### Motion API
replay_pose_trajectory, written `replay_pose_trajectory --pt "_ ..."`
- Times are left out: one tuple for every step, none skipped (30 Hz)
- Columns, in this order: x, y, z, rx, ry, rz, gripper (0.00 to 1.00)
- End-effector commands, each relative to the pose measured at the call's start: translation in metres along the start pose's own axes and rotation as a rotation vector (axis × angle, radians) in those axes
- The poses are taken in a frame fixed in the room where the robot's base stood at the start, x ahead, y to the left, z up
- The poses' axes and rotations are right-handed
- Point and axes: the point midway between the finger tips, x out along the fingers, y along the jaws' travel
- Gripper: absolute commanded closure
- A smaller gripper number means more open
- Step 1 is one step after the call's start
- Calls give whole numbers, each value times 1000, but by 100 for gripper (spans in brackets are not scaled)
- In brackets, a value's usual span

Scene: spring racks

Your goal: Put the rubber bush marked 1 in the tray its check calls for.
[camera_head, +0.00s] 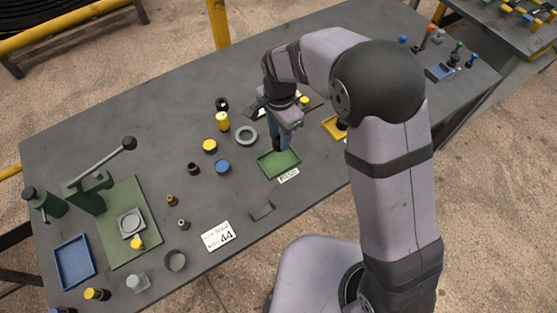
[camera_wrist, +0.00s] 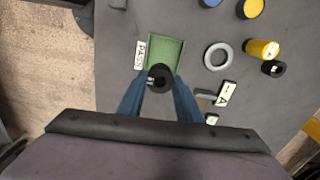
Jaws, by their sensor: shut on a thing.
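My gripper (camera_wrist: 160,85) is shut on a black rubber bush (camera_wrist: 161,76), which sits between the blue fingertips in the wrist view. A pale mark shows on its side, too small to read. The green tray (camera_wrist: 166,42) lies beneath and beyond the bush, which overlaps its near end in that view. In the head view my gripper (camera_head: 280,146) points down over the back of the green tray (camera_head: 279,170). I cannot tell whether the bush touches the tray floor. A PASS label (camera_wrist: 139,55) lies beside the tray.
A yellow tray (camera_head: 331,122) lies to the right, partly behind my arm. A lever press (camera_head: 91,191), a blue tray (camera_head: 75,262) and a card reading 44 (camera_head: 217,236) are farther left.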

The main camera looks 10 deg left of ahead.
Motion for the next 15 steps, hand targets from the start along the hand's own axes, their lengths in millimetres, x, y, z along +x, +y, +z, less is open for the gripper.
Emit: replay_pose_trajectory --pt "0 -4 -1 14 0 -1 95" --pt "0 -5 -1 24 0 0 95" --pt "0 -6 -2 36 0 0 95" --pt "0 -6 -2 44 0 0 95" --pt "0 -6 -2 51 0 0 95" --pt "0 -6 -2 56 0 0 95" --pt "0 -6 -1 58 0 0 95" --pt "0 -6 -1 60 0 0 95" --pt "1 -6 -1 60 0 1 95" --pt "2 -6 -1 60 0 2 95" --pt "4 -6 -1 60 -1 3 95" --pt "8 -5 -1 60 -1 3 95" --pt "12 -5 -1 59 -1 5 95" --pt "16 -5 -1 59 -1 6 95" --pt "22 -4 -1 59 -1 6 95"
